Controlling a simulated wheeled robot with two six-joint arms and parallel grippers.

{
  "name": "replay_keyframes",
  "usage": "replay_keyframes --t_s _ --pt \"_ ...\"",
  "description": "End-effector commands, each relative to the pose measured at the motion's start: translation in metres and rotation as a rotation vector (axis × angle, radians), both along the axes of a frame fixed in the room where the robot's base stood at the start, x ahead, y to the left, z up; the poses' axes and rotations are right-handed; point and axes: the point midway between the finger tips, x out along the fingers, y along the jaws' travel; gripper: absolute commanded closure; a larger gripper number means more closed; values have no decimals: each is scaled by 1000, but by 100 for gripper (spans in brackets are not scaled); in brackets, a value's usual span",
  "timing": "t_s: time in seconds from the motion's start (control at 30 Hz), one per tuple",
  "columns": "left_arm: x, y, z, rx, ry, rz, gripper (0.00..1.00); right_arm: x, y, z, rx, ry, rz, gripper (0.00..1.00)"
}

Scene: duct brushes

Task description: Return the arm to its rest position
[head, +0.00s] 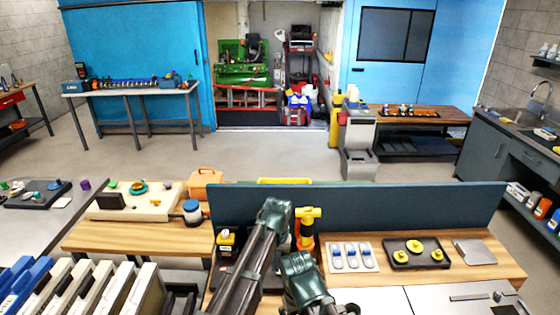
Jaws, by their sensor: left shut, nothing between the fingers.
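My left arm rises from the bottom centre of the head view, bends at a dark green joint, and comes back down towards the front of the bench. My left gripper (346,309) is at the bottom edge of the view, partly cut off, shut and empty. It is low over the near part of the wooden bench (500,272), in front of a white tray (352,257) with blue and white pieces, and apart from it. My right gripper is not in view.
A yellow and orange tool (308,228) stands behind my arm, before a dark blue panel (400,212). A yellow-topped container (228,240) stands left of my arm. Right of the white tray are a black tray (397,262) with yellow discs and a grey plate (475,252).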

Motion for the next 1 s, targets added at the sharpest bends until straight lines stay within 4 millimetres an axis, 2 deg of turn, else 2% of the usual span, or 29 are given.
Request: replay_keyframes --t_s 0.03,0.1,0.2,0.3,0.4,0.57,1.0 --pt "-43 9 0 10 4 -32 100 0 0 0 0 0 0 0" --pt "-80 17 0 24 10 -77 100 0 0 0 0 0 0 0" --pt "-125 28 0 42 18 -136 100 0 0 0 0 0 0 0" --pt "-159 37 1 56 24 -183 100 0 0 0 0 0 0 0" --pt "-181 44 1 68 29 -215 100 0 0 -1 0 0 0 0" --pt "-194 48 1 75 33 -237 100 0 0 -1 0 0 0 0" --pt "-193 47 1 75 33 -238 100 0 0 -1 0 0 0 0"
